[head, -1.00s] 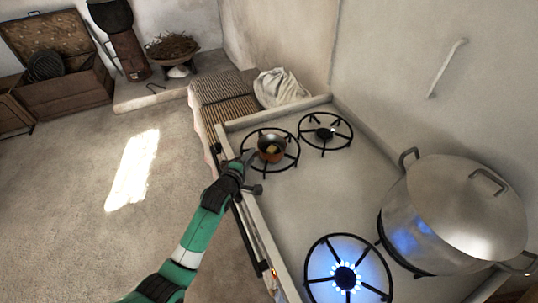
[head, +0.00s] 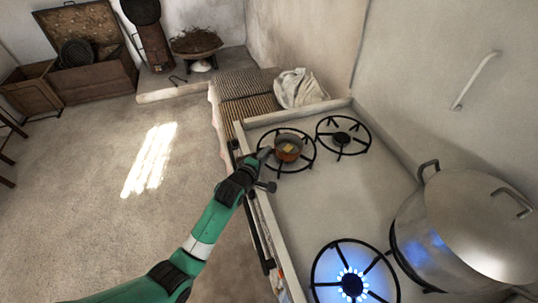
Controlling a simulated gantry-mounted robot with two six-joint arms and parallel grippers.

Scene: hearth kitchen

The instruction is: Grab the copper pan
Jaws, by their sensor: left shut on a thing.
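The copper pan (head: 288,150) is small and round, with something yellowish inside. It sits on the far left burner (head: 304,166) of the stove in the head view. My left gripper (head: 264,156) is at the pan's left side, shut on what appears to be its handle, though the fingers and handle are small and partly hidden by the wrist. My right gripper is not in view.
A large lidded steel pot (head: 466,225) stands at the right of the stove (head: 319,206). The near burner (head: 351,285) has a blue flame. The far right burner (head: 342,138) is empty. A white cloth sack (head: 300,88) lies behind the stove.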

